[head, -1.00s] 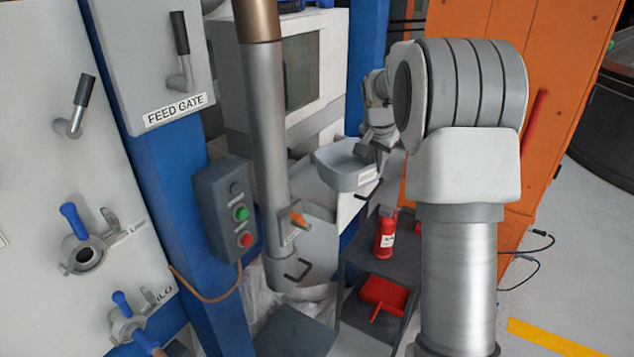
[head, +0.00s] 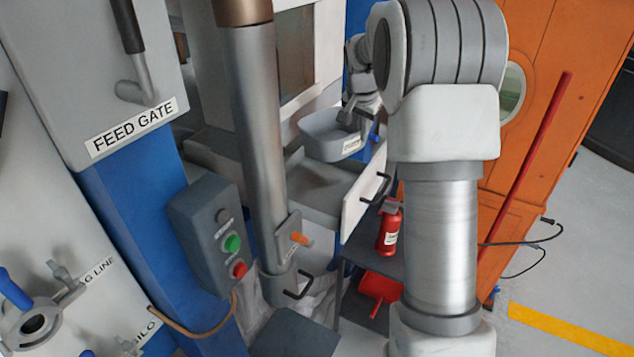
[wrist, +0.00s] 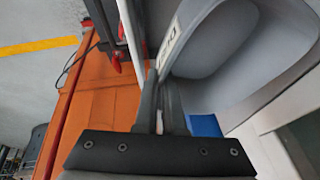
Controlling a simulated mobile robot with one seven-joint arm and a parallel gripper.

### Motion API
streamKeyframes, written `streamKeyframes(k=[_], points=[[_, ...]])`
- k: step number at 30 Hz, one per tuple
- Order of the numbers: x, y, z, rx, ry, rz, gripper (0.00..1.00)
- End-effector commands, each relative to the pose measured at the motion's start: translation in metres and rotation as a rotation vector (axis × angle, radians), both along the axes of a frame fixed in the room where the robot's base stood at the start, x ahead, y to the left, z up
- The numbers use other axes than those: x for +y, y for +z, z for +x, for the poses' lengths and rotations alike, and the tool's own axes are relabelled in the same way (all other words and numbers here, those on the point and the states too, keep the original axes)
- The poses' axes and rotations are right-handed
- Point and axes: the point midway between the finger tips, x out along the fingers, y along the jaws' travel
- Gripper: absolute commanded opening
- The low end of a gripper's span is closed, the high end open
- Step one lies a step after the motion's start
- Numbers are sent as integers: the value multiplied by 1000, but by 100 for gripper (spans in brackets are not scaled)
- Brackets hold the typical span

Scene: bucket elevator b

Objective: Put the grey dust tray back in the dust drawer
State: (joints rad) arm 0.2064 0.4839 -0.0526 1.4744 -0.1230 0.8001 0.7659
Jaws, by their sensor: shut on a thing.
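The grey dust tray (head: 320,148) is a rounded, open-topped tub with a small white label on its front wall. It is raised above the dust drawer (head: 318,190), which is pulled out and shows a bare grey inside. The drawer's pale front panel (head: 362,193) carries a black handle (head: 378,188). My gripper (head: 349,114) is shut on the tray's wall at its right side. In the wrist view, the gripper's dark fingers (wrist: 160,108) pinch the rim beside the label, and the tray (wrist: 222,42) fills the right side. The tray's inside looks empty.
A steel pipe (head: 257,120) with an orange-handled latch stands left of the drawer. A red fire extinguisher (head: 388,231) and red dustpan (head: 380,287) sit on a dark shelf to the lower right. An orange cabinet (head: 545,120) stands behind my arm.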

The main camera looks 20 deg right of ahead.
Motion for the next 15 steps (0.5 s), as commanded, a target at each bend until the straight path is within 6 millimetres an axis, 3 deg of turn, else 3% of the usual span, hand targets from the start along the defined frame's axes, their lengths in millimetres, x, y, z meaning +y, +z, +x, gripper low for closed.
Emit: streamKeyframes(k=[5,15], points=[[0,-23,-1,6,0,1,0],[0,-110,-1,5,0,1,0]])
